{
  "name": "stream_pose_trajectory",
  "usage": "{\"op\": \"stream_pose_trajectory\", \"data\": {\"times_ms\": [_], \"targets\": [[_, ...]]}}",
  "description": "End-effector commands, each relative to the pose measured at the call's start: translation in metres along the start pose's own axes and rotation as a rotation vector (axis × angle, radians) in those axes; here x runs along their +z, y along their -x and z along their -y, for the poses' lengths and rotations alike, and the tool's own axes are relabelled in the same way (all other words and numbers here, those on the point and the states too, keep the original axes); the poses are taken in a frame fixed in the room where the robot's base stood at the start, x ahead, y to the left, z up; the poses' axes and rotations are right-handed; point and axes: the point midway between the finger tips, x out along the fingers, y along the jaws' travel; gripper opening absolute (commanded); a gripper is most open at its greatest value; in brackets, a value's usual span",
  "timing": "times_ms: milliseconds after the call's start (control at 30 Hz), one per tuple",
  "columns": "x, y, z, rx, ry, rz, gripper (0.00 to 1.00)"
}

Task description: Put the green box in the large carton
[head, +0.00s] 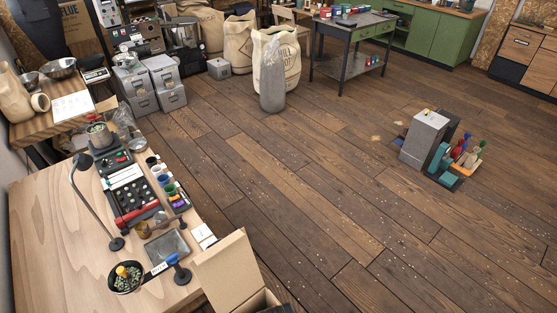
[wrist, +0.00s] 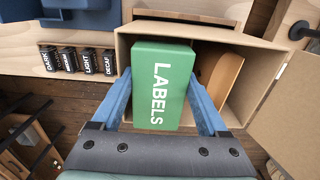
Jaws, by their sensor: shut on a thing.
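The green box (wrist: 160,88), marked LABELS, is in the wrist view between the two blue fingers of my gripper (wrist: 166,100). My gripper is shut on it and holds it over the open large carton (wrist: 125,50). The box covers much of the carton's opening, so I cannot tell how far down it is. A brown piece (wrist: 222,82) shows inside the carton on the right.
In the wrist view, several small dark tins (wrist: 78,60) stand left of the carton, and an open flap (wrist: 295,110) sticks out right. In the head view a wooden table (head: 60,235) holds a lamp (head: 95,205) and tools. The wooden floor (head: 340,210) beyond is largely clear.

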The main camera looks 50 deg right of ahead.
Motion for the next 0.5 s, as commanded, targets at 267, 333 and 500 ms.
{"op": "stream_pose_trajectory", "data": {"times_ms": [267, 333, 500], "targets": [[-0.0001, 0.0004, 0.0002, -0.001, 0.0, 0.0, 0.19], [-0.0001, 0.0005, 0.0002, -0.001, 0.0, 0.0, 0.81], [-0.0001, 0.0004, 0.0001, 0.0, 0.0, 0.0, 1.0]]}}
